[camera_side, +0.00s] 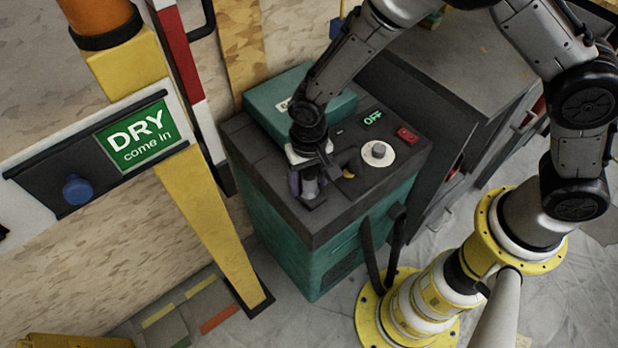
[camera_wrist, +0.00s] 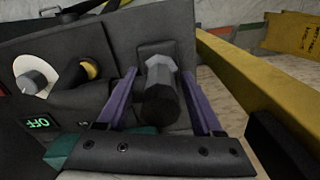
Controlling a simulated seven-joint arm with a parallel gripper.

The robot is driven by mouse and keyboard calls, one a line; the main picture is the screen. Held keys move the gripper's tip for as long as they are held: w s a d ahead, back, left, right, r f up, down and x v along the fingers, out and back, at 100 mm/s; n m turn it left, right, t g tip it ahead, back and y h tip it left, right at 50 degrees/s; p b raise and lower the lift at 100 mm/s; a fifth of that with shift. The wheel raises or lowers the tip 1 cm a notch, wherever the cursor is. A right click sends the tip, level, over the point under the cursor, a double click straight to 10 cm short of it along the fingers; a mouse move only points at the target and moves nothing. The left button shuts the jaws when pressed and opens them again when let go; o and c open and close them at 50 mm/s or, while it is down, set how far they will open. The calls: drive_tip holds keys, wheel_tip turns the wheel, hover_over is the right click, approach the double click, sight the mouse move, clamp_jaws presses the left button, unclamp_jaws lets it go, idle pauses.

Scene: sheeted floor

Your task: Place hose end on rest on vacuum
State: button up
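The vacuum appears to be the teal cabinet (camera_side: 335,245) with a dark top. My gripper (camera_side: 308,180) is over the left front part of that top, pointing down. In the wrist view its two purple fingers (camera_wrist: 160,102) are apart, one on each side of a short grey and black cylinder (camera_wrist: 160,88), with gaps showing beside it. The cylinder also shows under my gripper in the side view (camera_side: 310,188). It stands at a small dark bracket or plate (camera_wrist: 156,48). I cannot tell for sure whether the cylinder is the hose end or part of the rest.
A white dial (camera_side: 378,153), a red switch (camera_side: 407,135) and a green OFF display (camera_side: 372,118) are on the top. A teal box (camera_side: 275,105) sits behind. A yellow post (camera_side: 205,205) stands left. Black hose-like loops (camera_side: 370,250) hang in front.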

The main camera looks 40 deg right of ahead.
drive_tip(key=shift+r, duration=0.1)
wheel_tip(320, 180, up, 12)
drive_tip(key=shift+f, duration=0.15)
drive_tip(key=shift+d+r, duration=0.25)
drive_tip(key=shift+r, duration=0.3)
drive_tip(key=s+d+r+t, duration=0.1)
drive_tip(key=s+d+r, duration=0.1)
drive_tip(key=d+r, duration=0.5)
drive_tip(key=s+d+r+n+t, duration=0.1)
drive_tip(key=s+d+r+t, duration=0.1)
drive_tip(key=s+d, duration=0.5)
drive_tip(key=s+d+r+n+t, duration=0.2)
drive_tip(key=s+d+r, duration=0.3)
drive_tip(key=s+d, duration=0.2)
drive_tip(key=s, duration=0.2)
drive_tip(key=shift+s+d+r+t, duration=0.15)
drive_tip(key=shift+s+d+t, duration=0.1)
drive_tip(key=shift+s+t, duration=0.1)
idle(0.7)
